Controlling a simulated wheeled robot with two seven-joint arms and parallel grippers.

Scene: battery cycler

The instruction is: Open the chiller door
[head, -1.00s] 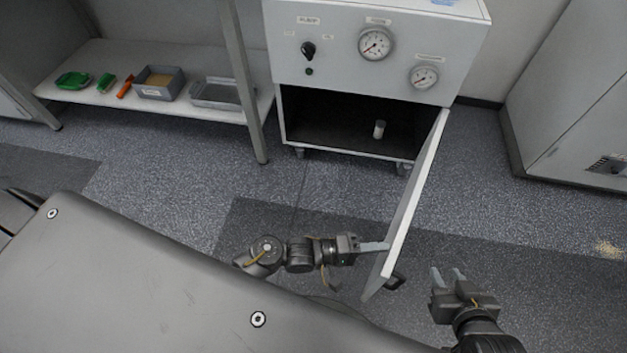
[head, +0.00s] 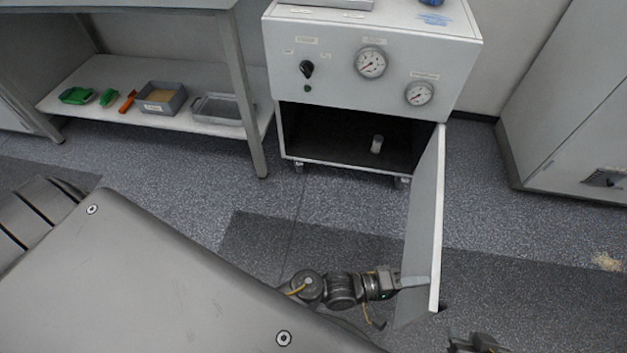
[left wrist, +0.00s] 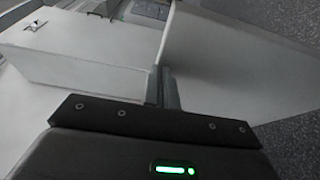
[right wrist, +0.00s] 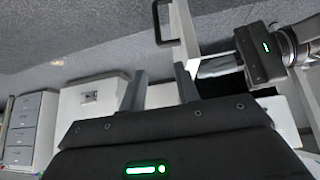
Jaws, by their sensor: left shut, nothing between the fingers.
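The chiller (head: 345,65) is a white cabinet with two gauges and a black knob. Its door (head: 424,220) stands wide open, hinged at the right and swung toward me. My left gripper (head: 414,283) is shut and empty, its fingers against or very close to the door's inner face. In the left wrist view the shut fingers (left wrist: 163,88) meet beside the pale door panel (left wrist: 235,65). My right gripper is mostly below the head view; in the right wrist view its fingers (right wrist: 158,92) are open and empty, with the black door handle (right wrist: 160,25) beyond them.
A small white container (head: 377,144) stands inside the dark chiller. A shelf (head: 180,122) at the left holds bins and green tools. A grey cabinet (head: 570,120) stands at the right.

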